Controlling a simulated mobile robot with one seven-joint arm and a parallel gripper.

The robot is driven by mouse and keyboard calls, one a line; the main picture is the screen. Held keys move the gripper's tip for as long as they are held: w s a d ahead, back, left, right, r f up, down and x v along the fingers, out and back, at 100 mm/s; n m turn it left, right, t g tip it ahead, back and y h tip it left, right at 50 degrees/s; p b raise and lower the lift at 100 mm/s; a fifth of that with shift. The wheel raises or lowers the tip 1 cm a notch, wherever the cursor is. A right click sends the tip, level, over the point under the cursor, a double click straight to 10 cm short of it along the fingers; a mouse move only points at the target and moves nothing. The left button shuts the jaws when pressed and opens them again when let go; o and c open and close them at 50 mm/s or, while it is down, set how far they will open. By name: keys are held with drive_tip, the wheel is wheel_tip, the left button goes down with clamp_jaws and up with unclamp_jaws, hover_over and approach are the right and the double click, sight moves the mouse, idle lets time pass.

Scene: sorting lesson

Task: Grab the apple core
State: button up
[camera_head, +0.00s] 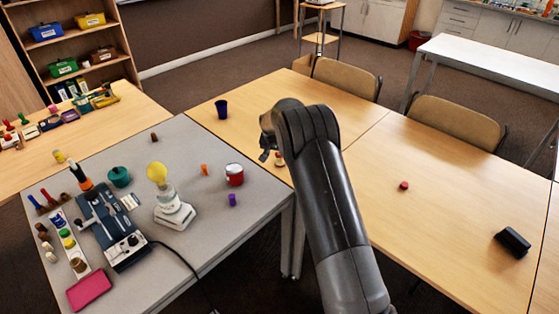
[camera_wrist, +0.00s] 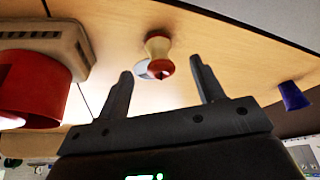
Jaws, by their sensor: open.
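The apple core (camera_wrist: 157,45) shows in the wrist view, with a pale narrow waist and red ends. It lies on the wooden table beyond my fingertips, roughly in line with the gap between them. In the head view the apple core (camera_head: 279,160) is a small red and cream shape beside my gripper, partly hidden by my arm. My gripper (camera_wrist: 161,72) is open and empty, its two dark fingers apart. In the head view my gripper (camera_head: 267,153) is low by the table, mostly hidden behind my wrist. I cannot tell whether it touches the core.
A dark blue cup (camera_head: 222,109) stands further back; it also shows in the wrist view (camera_wrist: 294,96). The grey table (camera_head: 200,235) is crowded; the right wooden table (camera_head: 440,215) is mostly clear.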

sight(279, 158)
drive_tip(key=shift+x, duration=2.75)
drive_tip(key=shift+w+d, duration=0.1)
drive_tip(key=shift+w, duration=0.05)
drive_tip(key=shift+c, duration=0.3)
drive_tip(key=c, duration=1)
drive_tip(key=shift+r, duration=0.1)
